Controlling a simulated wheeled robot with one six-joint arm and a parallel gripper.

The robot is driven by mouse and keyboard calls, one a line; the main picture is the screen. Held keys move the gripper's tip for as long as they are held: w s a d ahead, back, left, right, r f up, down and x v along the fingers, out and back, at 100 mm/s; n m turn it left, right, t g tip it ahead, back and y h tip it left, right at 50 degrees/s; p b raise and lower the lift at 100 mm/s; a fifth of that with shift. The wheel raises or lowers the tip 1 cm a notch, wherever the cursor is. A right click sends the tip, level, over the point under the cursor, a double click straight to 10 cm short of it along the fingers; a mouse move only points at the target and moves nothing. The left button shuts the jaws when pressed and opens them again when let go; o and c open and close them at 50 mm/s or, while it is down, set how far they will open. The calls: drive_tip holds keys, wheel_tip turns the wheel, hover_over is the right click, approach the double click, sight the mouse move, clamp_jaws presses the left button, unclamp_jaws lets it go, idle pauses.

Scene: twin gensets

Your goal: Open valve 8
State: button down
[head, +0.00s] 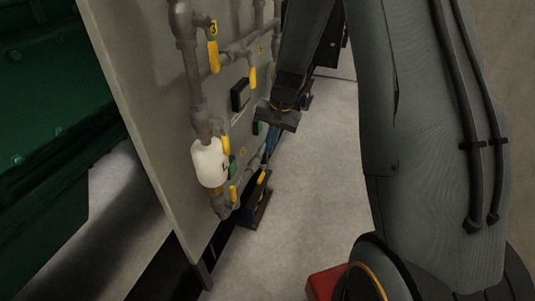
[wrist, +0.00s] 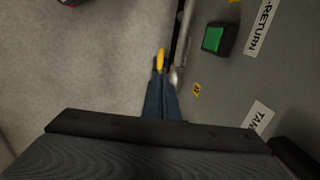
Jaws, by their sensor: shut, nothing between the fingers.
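My gripper (wrist: 161,78) is shut, its blue fingers together and empty. In the head view my gripper (head: 272,140) hangs beside the grey panel. A yellow valve handle (wrist: 160,60) shows just past the fingertips in the wrist view; I cannot tell whether they touch. A small yellow number tag (wrist: 196,90) is on the panel beside it, too small to read surely. Several yellow-handled valves show in the head view, one tagged 3 (head: 213,55). I cannot tell for sure which handle is valve 8.
The grey panel (head: 135,75) carries pipes, a white cylinder (head: 209,163) and a green square (wrist: 213,39) in a dark housing. Green machinery (head: 50,90) stands at left. A red object (head: 325,283) is near my base.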

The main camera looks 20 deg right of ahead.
sight(261, 177)
drive_tip(key=f, duration=0.4)
drive_tip(key=w+a+f+p, duration=0.1)
drive_tip(key=f, duration=0.3)
drive_tip(key=a+f, duration=0.1)
drive_tip(key=f, duration=0.3)
drive_tip(key=shift+w+f, duration=0.2)
drive_tip(key=shift+f, duration=0.1)
drive_tip(key=shift+a+f+b, duration=0.1)
drive_tip(key=shift+f+b, duration=0.25)
drive_tip(key=shift+f, duration=0.25)
drive_tip(key=shift+r, duration=0.15)
